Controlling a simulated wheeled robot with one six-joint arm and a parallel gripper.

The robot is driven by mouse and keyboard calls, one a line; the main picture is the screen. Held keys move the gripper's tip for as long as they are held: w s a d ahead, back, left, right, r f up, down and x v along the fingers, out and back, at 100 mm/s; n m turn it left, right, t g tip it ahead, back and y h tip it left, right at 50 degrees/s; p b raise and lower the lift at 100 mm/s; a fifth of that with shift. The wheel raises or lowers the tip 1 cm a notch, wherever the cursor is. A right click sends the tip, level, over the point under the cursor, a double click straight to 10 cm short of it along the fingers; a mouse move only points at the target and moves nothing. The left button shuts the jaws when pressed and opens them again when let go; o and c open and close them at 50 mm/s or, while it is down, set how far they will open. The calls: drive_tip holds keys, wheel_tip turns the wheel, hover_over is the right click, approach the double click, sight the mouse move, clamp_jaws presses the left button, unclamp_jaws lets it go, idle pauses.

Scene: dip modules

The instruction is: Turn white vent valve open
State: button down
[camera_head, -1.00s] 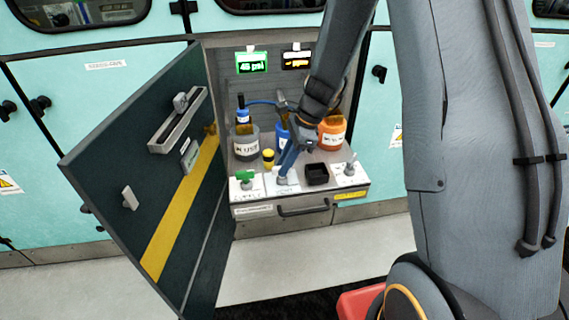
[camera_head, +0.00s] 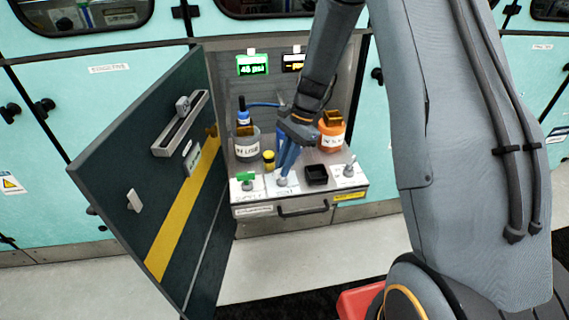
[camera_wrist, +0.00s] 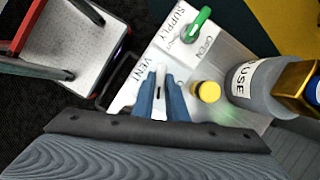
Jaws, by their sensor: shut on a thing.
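The white vent valve (camera_head: 283,182) stands on the white VENT plate of the cabinet shelf. My gripper (camera_head: 286,172) reaches down from above, its blue fingers shut on the valve's handle. In the wrist view, the fingers (camera_wrist: 162,78) close around the valve beside the VENT lettering, and most of the handle is hidden between them. I cannot tell the handle's exact angle. The green supply valve (camera_head: 246,178) stands to the left; it also shows in the wrist view (camera_wrist: 197,22), near the word OPEN.
A black square cup (camera_head: 317,174) and another white valve (camera_head: 350,167) are to the right. The dark cabinet door (camera_head: 150,180) hangs open at left. A green display reads 45 psi.

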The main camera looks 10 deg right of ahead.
drive_tip(key=n+g+h, duration=0.1)
drive_tip(key=n, duration=0.5)
drive_tip(key=shift+w+a+g+h, duration=0.15)
drive_tip(key=shift+w+g+h, duration=0.05)
drive_tip(key=shift+g+h, duration=0.2)
drive_tip(key=n+h, duration=0.1)
drive_tip(key=n, duration=0.2)
drive_tip(key=n+h, duration=0.1)
drive_tip(key=n, duration=0.2)
drive_tip(key=shift+a+n+g+p, duration=0.15)
drive_tip(key=shift+n+g+p, duration=0.15)
drive_tip(key=shift+g+p, duration=0.1)
drive_tip(key=c, duration=1.8)
unclamp_jaws()
drive_tip(key=shift+o, duration=0.2)
drive_tip(key=shift+r, duration=0.1)
drive_tip(key=b+v, duration=0.1)
drive_tip(key=v, duration=0.6)
drive_tip(key=shift+w+r+b, duration=0.25)
drive_tip(key=shift+r+b, duration=0.05)
